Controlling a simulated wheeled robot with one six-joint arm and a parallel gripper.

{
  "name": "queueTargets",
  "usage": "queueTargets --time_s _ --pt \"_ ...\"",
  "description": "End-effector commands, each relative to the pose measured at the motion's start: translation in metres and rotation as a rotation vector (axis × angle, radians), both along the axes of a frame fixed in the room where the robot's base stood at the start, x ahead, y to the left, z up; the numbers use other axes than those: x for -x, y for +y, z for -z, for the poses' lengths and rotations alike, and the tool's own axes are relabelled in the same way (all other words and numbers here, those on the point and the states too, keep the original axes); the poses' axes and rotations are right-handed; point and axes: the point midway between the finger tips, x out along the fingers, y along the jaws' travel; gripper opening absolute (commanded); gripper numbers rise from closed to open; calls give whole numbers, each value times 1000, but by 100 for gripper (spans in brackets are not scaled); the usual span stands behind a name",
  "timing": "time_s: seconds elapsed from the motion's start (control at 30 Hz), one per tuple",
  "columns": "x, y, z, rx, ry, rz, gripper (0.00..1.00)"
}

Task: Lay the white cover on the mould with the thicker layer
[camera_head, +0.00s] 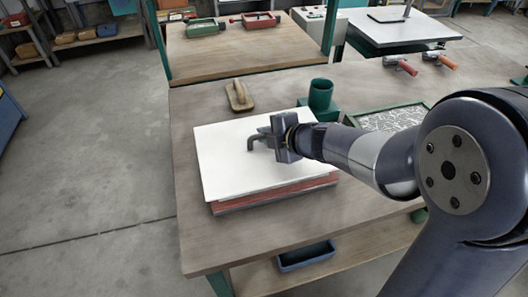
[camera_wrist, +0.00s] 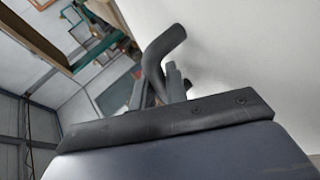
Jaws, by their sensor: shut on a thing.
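The white cover (camera_head: 225,165) is a broad flat sheet with a dark bent handle (camera_head: 252,143) on top. My gripper (camera_head: 267,136) is shut on this handle. The cover lies flat over a reddish slab with a darker base (camera_head: 280,195), whose front edge shows below it; I cannot tell whether they touch. In the wrist view the handle (camera_wrist: 165,45) rises by my fingers (camera_wrist: 175,82), beside the pale cover (camera_wrist: 260,55).
A green-framed tray of pale fibres (camera_head: 392,119) lies right, partly behind my arm. The bench's front left (camera_head: 195,235) is clear. A dark bin (camera_head: 305,256) sits on the lower shelf.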

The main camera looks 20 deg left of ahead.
Motion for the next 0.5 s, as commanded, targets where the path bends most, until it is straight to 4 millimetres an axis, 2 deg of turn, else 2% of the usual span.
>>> queueTargets --time_s 0.3,0.5 --pt "0 0 41 -2 1 0 0" --pt "0 0 44 -2 -3 0 0"
